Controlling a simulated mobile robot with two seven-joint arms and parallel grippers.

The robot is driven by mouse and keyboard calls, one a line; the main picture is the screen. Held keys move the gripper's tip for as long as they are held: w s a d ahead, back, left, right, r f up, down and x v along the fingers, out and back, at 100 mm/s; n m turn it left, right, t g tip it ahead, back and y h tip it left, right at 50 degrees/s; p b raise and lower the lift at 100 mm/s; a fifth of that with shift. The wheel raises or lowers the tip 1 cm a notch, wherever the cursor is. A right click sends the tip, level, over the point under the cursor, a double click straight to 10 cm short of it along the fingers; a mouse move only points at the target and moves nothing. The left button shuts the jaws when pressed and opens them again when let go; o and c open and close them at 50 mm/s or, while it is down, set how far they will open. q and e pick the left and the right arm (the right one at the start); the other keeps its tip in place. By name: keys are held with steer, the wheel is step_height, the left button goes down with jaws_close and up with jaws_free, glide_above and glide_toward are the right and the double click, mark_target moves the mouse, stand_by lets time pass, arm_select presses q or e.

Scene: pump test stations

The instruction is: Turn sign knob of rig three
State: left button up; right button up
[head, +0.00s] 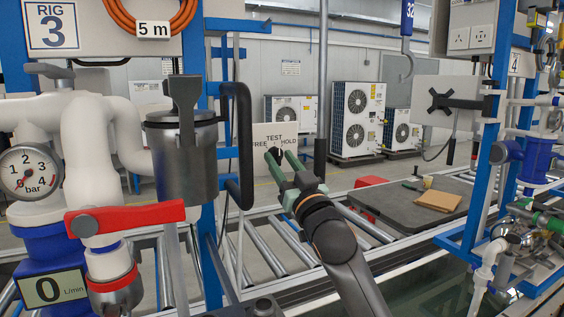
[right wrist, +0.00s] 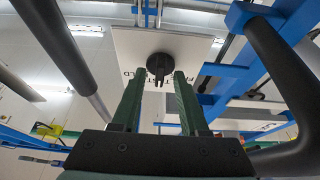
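The white sign of rig three (head: 275,133) hangs beside the blue post and reads TEST, FREE and HOLD. Its round black knob (head: 274,155) sits between the words FREE and HOLD, partly hidden by my fingers. In the right wrist view, the knob (right wrist: 162,67) shows a raised grip bar on the sign (right wrist: 190,48). My right gripper (head: 279,158) is open, its two green fingers pointing at the knob. In the right wrist view, the knob appears between and just beyond the fingertips (right wrist: 158,77); contact cannot be told. My left gripper is not in view.
Rig three's blue post (head: 231,75) and black curved handle (head: 240,140) stand left of my right gripper. A grey vertical pole (head: 322,90) rises to its right. A roller conveyor (head: 275,240) runs below, with a dark mat (head: 400,200) to the right.

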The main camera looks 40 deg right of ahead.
steer(key=shift+s, duration=0.1)
steer(key=p+v, duration=0.6)
steer(key=v, duration=0.6)
steer(key=shift+s+p, duration=0.2)
steer(key=shift+p, duration=0.15)
steer(key=shift+f, duration=0.1)
stand_by(0.6)
